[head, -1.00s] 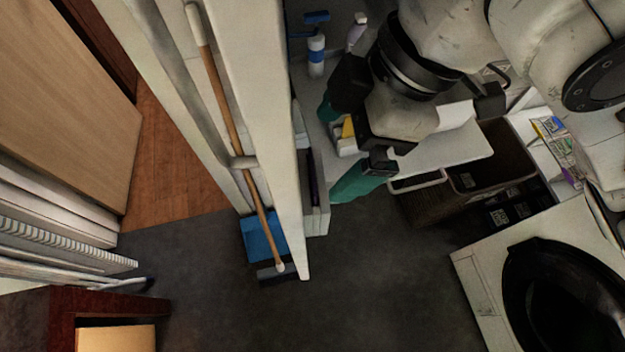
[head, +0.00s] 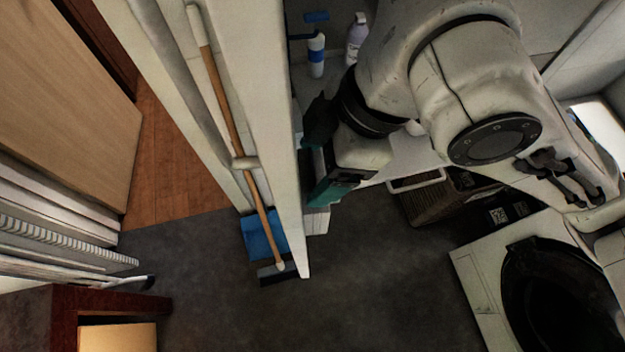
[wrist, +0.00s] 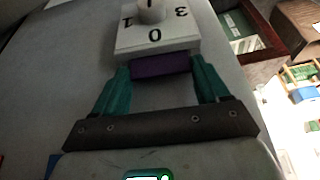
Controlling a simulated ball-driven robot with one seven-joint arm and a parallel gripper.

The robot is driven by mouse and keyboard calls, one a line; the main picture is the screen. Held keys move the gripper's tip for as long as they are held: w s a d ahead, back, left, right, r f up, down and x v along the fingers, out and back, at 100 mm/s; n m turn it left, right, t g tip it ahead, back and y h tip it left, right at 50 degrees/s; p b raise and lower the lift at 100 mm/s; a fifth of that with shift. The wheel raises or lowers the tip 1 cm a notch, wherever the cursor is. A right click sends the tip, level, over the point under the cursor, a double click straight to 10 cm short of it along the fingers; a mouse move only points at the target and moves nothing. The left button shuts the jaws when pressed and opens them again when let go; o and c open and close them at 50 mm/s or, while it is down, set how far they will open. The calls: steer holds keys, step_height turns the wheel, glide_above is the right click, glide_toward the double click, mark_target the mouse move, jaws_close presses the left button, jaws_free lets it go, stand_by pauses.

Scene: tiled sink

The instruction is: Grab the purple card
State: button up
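The purple card (wrist: 160,67) shows in the wrist view as a dark purple strip at the near side of a white block (wrist: 157,38) marked with black digits. My gripper (wrist: 160,70) has two teal fingers spread apart, one on each side of the purple card. The fingertips are close to the card's ends; I cannot tell whether they touch it. In the head view my gripper (head: 316,157) is beside the white wall post, and the card is hidden there.
A white wall post (head: 265,120) with a wooden-handled broom (head: 222,95) stands left of my gripper. Two bottles (head: 316,55) stand behind it. A basket (head: 425,195) and a washing machine (head: 500,270) are to the right.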

steer(key=c, duration=0.8)
steer(key=shift+r, duration=0.15)
